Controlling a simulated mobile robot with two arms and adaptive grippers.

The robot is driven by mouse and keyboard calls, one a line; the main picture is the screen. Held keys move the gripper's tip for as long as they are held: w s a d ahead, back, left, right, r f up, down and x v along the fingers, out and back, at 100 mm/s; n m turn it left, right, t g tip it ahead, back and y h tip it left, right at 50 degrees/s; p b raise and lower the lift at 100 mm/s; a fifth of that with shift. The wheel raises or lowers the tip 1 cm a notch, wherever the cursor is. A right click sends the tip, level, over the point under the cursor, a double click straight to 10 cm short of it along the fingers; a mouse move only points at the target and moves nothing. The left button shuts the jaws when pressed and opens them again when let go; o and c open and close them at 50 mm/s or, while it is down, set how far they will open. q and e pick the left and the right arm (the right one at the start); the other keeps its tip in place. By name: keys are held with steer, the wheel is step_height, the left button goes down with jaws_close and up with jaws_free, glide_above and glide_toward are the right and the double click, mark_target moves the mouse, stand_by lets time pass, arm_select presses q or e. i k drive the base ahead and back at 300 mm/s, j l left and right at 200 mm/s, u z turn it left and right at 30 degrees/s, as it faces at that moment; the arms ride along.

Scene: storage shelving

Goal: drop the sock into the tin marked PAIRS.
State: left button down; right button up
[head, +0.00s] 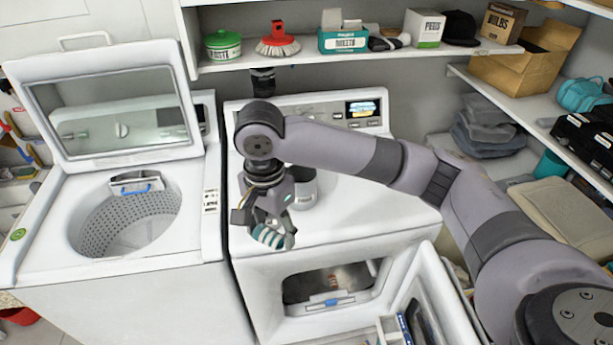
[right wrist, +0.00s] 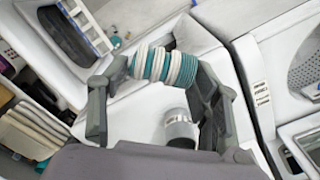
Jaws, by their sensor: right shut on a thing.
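The sock (head: 268,237) is a teal-and-white striped roll, and it also shows in the right wrist view (right wrist: 165,66). My right gripper (head: 273,232) is shut on it, with a finger at each end, and holds it near the front edge of the dryer top. A grey and white tin (head: 304,190) stands on the dryer top behind the gripper, partly hidden by it. In the right wrist view this tin (right wrist: 180,128) shows beyond the sock, apart from it. I cannot read a PAIRS marking on it. My left gripper is not in view.
An open washer (head: 110,250) stands left of the dryer (head: 370,220), whose front door (head: 428,300) hangs open. The dryer top right of the tin is clear.

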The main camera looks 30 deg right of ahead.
mark_target(303, 194)
steer(key=i+l, duration=0.9)
steer(key=l, duration=0.15)
